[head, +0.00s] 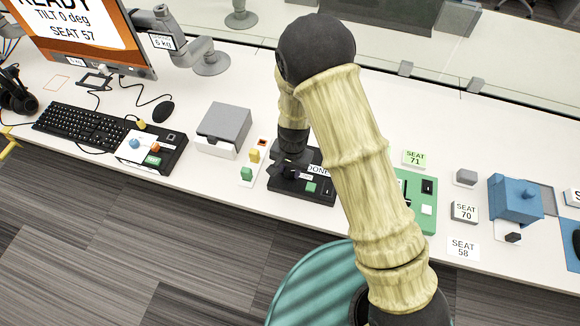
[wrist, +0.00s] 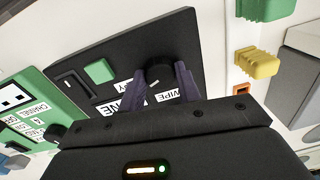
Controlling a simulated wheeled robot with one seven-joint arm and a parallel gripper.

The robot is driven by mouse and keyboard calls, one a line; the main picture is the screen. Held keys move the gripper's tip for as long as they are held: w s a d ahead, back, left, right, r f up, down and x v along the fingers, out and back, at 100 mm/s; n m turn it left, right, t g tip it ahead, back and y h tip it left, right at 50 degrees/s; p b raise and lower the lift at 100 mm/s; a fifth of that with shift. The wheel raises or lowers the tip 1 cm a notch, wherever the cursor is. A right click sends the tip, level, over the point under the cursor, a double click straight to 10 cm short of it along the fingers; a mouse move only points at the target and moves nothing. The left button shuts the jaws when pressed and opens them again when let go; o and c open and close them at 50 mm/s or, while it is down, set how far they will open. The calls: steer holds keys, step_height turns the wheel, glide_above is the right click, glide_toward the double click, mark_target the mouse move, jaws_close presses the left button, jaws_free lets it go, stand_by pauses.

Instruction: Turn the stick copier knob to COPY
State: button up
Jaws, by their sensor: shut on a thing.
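The stick copier is a black box (head: 318,193) on the white table in the head view, partly covered by my arm. In the wrist view its black panel (wrist: 210,45) fills the middle, with a green button, a dark switch and white labels. One label reads WIPE; another, ending in Y, is mostly hidden. The round black knob (wrist: 159,68) sits between my two fingers. My gripper (wrist: 160,78) is shut on this knob, and in the head view my gripper (head: 291,172) comes down onto the box. I cannot tell where the knob points.
A strip with orange, yellow and green plugs (head: 247,173) stands close left of the copier. A grey box (head: 222,128) is further left. A green panel (head: 428,213) is close on the right, partly behind my arm. A glass screen (head: 430,60) runs along the back.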

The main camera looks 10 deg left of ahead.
mark_target(293, 172)
steer(key=shift+w+r, duration=0.1)
stand_by(0.3)
steer(key=o, duration=1)
steer(key=shift+c, duration=0.2)
step_height(293, 172, up, 17)
steer(key=shift+d+r, duration=0.15)
steer(key=shift+d, duration=0.3)
steer(key=s+d+r+t, duration=0.1)
steer(key=s+d+r, duration=0.1)
steer(key=d, duration=0.6)
steer(key=s+d+r+n+p, duration=0.1)
steer(key=s+d+r, duration=0.2)
steer(key=d, duration=0.5)
steer(key=s+d+r+n+t+p, duration=0.1)
steer(key=s+d+r, duration=0.1)
steer(key=d, duration=0.6)
steer(key=shift+s+d+r+t+h, duration=0.25)
steer(key=shift+s+d+t+h, duration=0.05)
steer(key=shift+s+d, duration=0.05)
